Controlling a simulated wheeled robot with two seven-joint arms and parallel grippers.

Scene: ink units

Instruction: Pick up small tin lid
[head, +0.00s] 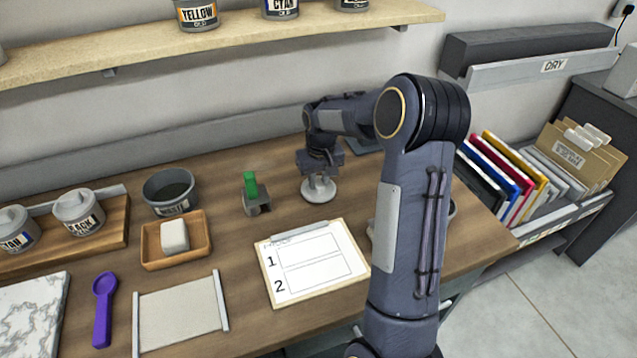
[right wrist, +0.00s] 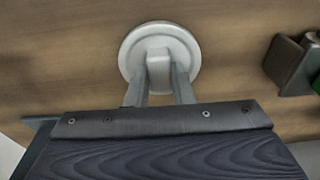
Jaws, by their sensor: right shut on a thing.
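The small tin lid (head: 318,190) is a pale grey-white round disc with a raised knob. It is at the back middle of the wooden table, and it also shows in the right wrist view (right wrist: 133,47). My right gripper (head: 319,177) comes down from above and is shut on the lid's knob. In the right wrist view its two fingers (right wrist: 160,82) stand on either side of the knob. I cannot tell whether the lid rests on the table or is slightly above it. My left gripper is not in view.
A grey holder with a green-handled piece (head: 251,186) stands just left of the lid. A clipboard (head: 300,262) lies in front. A dark waste tub (head: 170,190) and a wooden soap tray (head: 148,247) are further left. My right arm hides the table's right part.

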